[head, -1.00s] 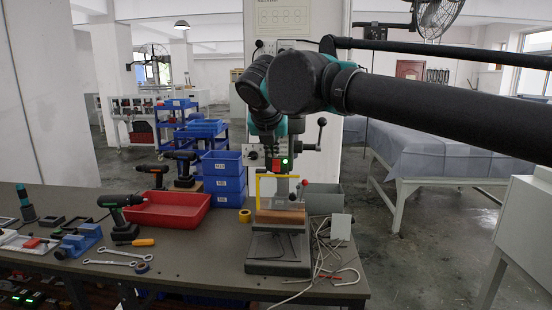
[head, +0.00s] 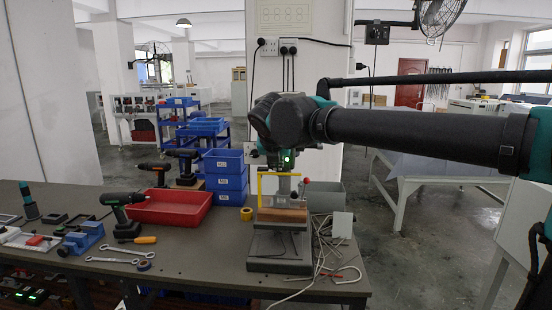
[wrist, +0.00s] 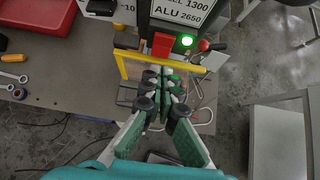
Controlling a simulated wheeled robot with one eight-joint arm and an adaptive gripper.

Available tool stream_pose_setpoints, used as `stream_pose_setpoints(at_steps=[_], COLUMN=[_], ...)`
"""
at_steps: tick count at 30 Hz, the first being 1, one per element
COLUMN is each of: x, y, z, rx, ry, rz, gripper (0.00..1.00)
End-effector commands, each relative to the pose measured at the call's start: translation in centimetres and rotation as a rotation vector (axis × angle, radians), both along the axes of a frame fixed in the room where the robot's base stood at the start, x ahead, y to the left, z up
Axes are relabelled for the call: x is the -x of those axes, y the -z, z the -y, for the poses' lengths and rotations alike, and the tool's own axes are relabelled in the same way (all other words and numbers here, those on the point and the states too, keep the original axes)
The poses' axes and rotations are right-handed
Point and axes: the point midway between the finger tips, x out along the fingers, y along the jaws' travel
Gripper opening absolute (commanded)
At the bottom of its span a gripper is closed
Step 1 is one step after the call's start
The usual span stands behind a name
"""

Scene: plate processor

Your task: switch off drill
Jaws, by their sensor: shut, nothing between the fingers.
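The drill press stands on the workbench in the head view, with its grey base (head: 280,252) in front and a yellow guard (head: 266,187) above a wooden block (head: 282,214). Its head is largely hidden behind my arm, and a green light (head: 287,158) glows below the arm. In the wrist view, the drill's red switch (wrist: 162,45) sits beside the lit green light (wrist: 187,41), below a speed label. My gripper (wrist: 165,76) is shut and empty, its fingertips below the red switch in the picture. I cannot tell whether they touch it. In the head view the fingers are hidden.
A red tray (head: 172,207), hand drills and blue bins (head: 224,178) stand left of the press. Wrenches (head: 112,261) lie at the front. Loose cables (head: 322,250) and a white box (head: 342,225) are on the right. The yellow guard (wrist: 122,66) lies close to my fingers.

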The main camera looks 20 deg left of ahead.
Motion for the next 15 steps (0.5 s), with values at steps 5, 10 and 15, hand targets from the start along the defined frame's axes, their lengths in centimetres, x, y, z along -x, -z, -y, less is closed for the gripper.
stream_pose_setpoints(at_steps=[5, 10, 15], x=[-2.1, -2.7, -2.8], y=[0.7, 0.9, 1.0], z=[-0.5, -0.7, -0.7], rx=[0.0, 0.0, 0.0], ry=[0.001, 0.0, 0.0], rz=[0.001, 0.001, 0.001], gripper=[0.0, 0.0, 0.0])
